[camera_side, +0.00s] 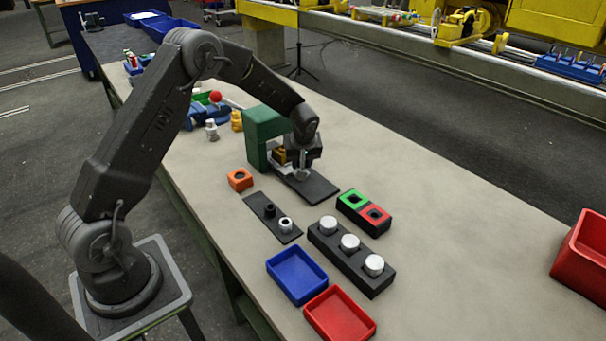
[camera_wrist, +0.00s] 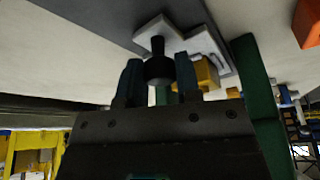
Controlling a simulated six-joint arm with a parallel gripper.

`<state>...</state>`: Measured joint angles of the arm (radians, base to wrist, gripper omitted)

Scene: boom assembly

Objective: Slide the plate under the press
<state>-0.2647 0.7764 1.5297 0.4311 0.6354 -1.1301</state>
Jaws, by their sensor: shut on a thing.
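The press is a green upright frame (camera_side: 258,140) behind a dark flat base (camera_side: 318,190). In the wrist view the green column (camera_wrist: 250,85) is at the right. A light grey plate (camera_side: 283,169) lies on the base beside the press and also shows in the wrist view (camera_wrist: 205,42). A dark knob (camera_wrist: 157,45) stands at the plate. My gripper (camera_side: 301,173) is low over the base, its fingers shut on the knob in the wrist view (camera_wrist: 160,78). A yellow block (camera_wrist: 207,73) is close by the plate; my gripper partly hides the plate.
An orange block (camera_side: 240,180) and a dark strip with two small cylinders (camera_side: 272,217) are in front. A black block with three silver cylinders (camera_side: 350,255), green and red sockets (camera_side: 364,211), and blue (camera_side: 297,275) and red trays (camera_side: 340,315) stand nearer.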

